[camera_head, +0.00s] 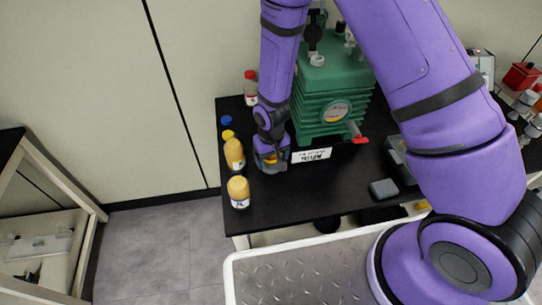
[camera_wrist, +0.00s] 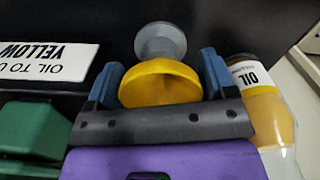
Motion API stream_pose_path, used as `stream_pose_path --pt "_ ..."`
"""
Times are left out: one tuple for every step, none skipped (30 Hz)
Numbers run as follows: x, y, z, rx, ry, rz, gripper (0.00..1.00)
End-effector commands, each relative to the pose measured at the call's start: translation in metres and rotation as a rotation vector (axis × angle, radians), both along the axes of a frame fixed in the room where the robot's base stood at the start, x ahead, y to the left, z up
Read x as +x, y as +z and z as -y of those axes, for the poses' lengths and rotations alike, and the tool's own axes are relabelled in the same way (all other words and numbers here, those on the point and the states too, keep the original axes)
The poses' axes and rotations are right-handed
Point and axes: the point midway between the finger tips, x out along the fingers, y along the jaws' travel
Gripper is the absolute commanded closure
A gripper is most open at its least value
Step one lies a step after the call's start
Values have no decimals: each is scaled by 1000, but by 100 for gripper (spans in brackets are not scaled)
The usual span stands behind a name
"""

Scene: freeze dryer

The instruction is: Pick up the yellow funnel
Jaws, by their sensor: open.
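The yellow funnel (camera_wrist: 160,82) is in the middle of the wrist view, between the two blue fingers of my gripper (camera_wrist: 159,76). A grey round flared part (camera_wrist: 160,41) shows just beyond its yellow body. The fingers stand open, one on each side of the funnel. I cannot tell whether either finger touches it. In the head view my gripper (camera_head: 270,163) is low over the black table's left part, and a small bit of yellow (camera_head: 270,158) shows at it. Most of the funnel is hidden there by my gripper.
An oil bottle (camera_wrist: 268,105) is beside the right finger.

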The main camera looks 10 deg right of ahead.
Motion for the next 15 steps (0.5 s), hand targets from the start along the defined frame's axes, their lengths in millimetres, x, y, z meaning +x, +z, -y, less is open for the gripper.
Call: stream_pose_path --pt "0 0 0 0 0 0 23" --pt "0 0 0 0 0 0 23" --pt "0 0 0 0 0 0 23" --pt "0 0 0 0 0 0 23" --pt "0 0 0 0 0 0 23" --pt "0 0 0 0 0 0 32" --pt "0 0 0 0 0 0 39" --pt "0 0 0 0 0 0 46" --pt "0 0 0 0 0 0 52" --pt "0 0 0 0 0 0 52" --pt "0 0 0 0 0 0 52" --pt "0 0 0 0 0 0 52" --pt "0 0 0 0 0 0 52" --pt "0 0 0 0 0 0 52" --pt "0 0 0 0 0 0 52"
